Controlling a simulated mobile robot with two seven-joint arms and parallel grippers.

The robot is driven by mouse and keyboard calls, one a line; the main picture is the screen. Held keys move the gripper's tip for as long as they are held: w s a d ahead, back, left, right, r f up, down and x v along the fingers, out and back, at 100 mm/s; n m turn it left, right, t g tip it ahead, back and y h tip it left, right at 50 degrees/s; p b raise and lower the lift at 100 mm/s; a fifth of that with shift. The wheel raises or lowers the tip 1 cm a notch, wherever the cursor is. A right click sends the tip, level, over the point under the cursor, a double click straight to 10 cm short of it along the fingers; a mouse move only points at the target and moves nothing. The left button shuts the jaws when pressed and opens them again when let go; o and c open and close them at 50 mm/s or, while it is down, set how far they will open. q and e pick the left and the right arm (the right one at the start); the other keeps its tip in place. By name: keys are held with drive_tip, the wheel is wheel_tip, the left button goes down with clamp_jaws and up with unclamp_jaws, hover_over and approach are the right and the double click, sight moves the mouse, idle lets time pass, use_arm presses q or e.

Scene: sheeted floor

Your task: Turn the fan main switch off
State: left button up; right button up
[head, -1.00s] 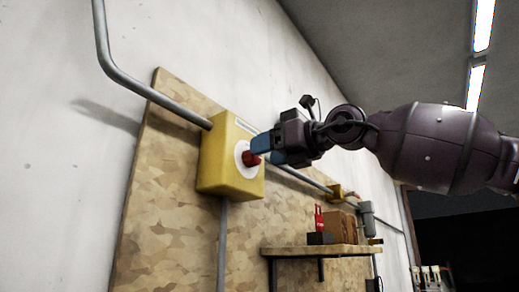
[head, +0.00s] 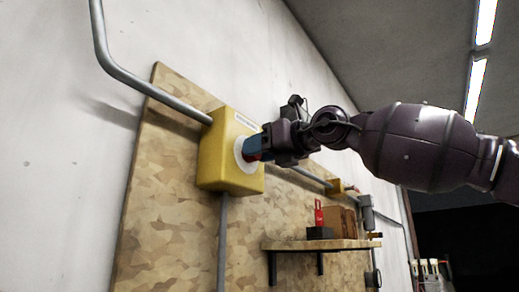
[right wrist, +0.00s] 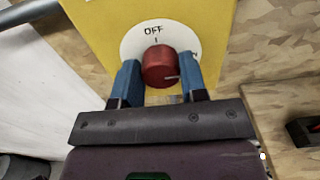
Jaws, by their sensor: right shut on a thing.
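The fan main switch is a yellow box (head: 222,160) on the wooden wall board, and it also fills the top of the right wrist view (right wrist: 95,22). A round white dial plate on its face reads OFF at the top, with a partly hidden label at the right. The red knob (right wrist: 158,66) sits in the middle of the plate; its pale mark points right, away from OFF. My right gripper (head: 256,147) is at the box face, its blue fingers shut on the sides of the knob. The fingers mostly hide the knob in the head view. My left gripper is not in view.
Grey conduit (head: 150,91) runs into the box, and another (head: 222,240) goes down from it. A small shelf (head: 318,244) below right holds a dark block with a red item and a brown box. The space left of the box is clear.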

drive_tip(key=shift+n, duration=0.3)
drive_tip(key=shift+s+a+f+n+p, duration=0.1)
drive_tip(key=shift+n+p, duration=0.95)
drive_tip(key=shift+n, duration=3.35)
drive_tip(key=shift+s+f+n+p, duration=0.1)
drive_tip(key=shift+n+p, duration=0.9)
drive_tip(key=shift+n, duration=3.4)
drive_tip(key=o, duration=0.9)
